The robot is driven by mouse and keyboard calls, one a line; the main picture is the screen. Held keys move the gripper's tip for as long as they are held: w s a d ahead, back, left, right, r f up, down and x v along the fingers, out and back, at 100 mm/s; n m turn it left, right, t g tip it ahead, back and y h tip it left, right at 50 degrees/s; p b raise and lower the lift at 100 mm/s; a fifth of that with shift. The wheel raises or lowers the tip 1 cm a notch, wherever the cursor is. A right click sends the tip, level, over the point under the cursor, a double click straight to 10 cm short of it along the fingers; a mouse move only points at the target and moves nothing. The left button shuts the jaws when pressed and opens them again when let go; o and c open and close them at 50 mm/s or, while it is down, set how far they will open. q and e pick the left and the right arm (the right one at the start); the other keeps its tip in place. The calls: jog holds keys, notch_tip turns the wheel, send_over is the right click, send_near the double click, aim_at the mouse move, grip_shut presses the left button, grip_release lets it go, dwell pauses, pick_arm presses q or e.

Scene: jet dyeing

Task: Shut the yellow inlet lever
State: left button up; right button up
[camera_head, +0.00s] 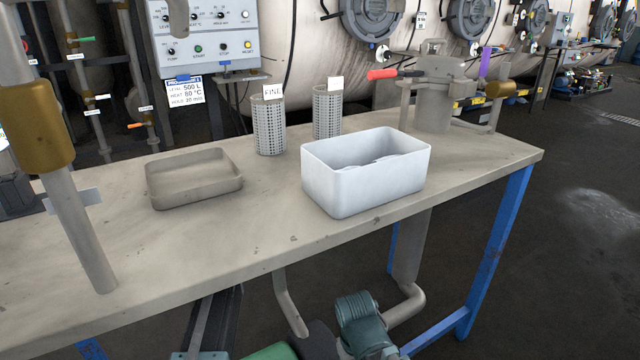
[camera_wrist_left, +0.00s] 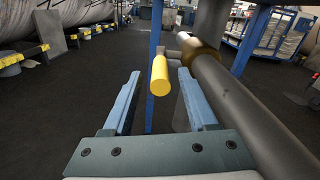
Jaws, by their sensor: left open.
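The yellow inlet lever (camera_wrist_left: 160,76) shows in the left wrist view as a rounded yellow grip, its end facing the camera. A short grey stem runs from behind it to a brass-coloured valve body (camera_wrist_left: 199,52) on a thick grey pipe. My left gripper (camera_wrist_left: 159,78) is open, its two blue fingers on either side of the yellow grip with visible gaps. I cannot tell how deep the grip lies between the fingertips. The yellow lever is not visible in the head view. My right gripper is in neither view.
The head view shows a table (camera_head: 250,235) with a grey tray (camera_head: 195,195), a white bin (camera_head: 350,190), two mesh baskets (camera_head: 270,130) and a red-handled vessel (camera_head: 437,95). In the wrist view, the thick pipe (camera_wrist_left: 245,110) runs close beside my right-hand finger. Blue table legs (camera_wrist_left: 155,40) stand behind.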

pick_arm(q)
jog(key=shift+x, duration=1.6)
grip_shut()
